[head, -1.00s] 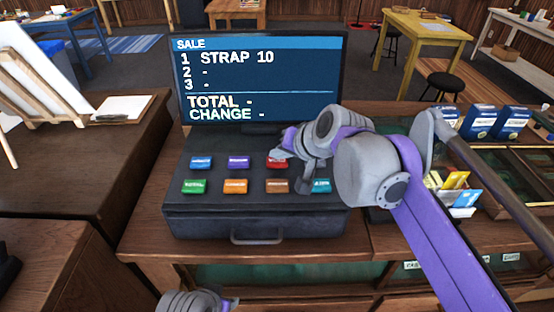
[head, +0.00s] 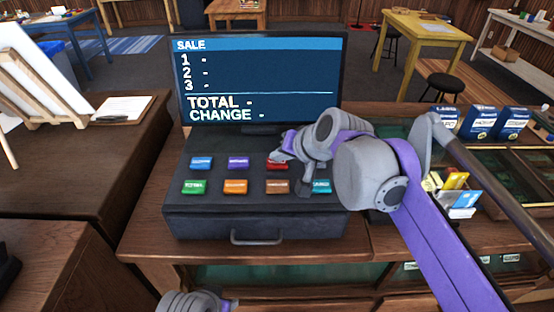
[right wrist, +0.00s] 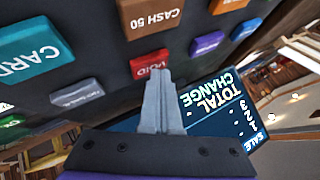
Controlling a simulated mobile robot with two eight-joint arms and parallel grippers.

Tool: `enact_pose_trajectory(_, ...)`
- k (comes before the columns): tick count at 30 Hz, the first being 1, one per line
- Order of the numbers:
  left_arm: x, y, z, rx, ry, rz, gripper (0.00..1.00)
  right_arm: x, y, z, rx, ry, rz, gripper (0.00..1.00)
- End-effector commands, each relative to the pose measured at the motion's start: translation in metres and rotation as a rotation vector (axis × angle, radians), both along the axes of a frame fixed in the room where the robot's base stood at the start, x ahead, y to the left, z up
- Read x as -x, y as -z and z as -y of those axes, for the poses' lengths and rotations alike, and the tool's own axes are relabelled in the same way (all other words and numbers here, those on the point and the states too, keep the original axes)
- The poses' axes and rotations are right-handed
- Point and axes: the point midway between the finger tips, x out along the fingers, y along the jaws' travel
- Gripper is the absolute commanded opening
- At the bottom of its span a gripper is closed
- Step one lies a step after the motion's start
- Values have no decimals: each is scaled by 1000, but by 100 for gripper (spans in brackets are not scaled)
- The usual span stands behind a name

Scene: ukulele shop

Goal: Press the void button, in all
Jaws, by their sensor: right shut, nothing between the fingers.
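The void button (right wrist: 150,64) is red and labelled VOID in the right wrist view. In the head view the red button (head: 273,164) sits in the back row of the register's keys, partly hidden by my right gripper (head: 283,154). My right gripper is shut and empty, its fingertips (right wrist: 158,74) right at the void button; I cannot tell whether they touch it. The screen (head: 260,80) reads SALE, with dashes on lines 1, 2 and 3, TOTAL and CHANGE. My left gripper (head: 196,301) shows only partly at the bottom edge, away from the register.
The dark register (head: 195,222) stands on a wooden counter (head: 150,230). Other coloured keys surround the void button, including a brown CASH 50 key (right wrist: 153,15) and a teal CARD key (right wrist: 33,53). Small boxes (head: 480,122) and packets (head: 456,190) stand to the right.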

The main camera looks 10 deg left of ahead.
Motion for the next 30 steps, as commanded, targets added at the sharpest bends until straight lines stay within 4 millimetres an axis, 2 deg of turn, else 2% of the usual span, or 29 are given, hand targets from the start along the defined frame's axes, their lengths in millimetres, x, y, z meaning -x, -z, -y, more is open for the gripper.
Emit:
enact_pose_trajectory(7,-2,-15,0,0,0,5,50,0,-15,0,0,-1,1,0)
enact_pose_trajectory(20,-3,-17,0,0,0,6,50,0,-18,0,0,0,0,0)
enact_pose_trajectory(30,-9,-47,0,0,0,18,50,0,-51,0,1,-1,2,0)
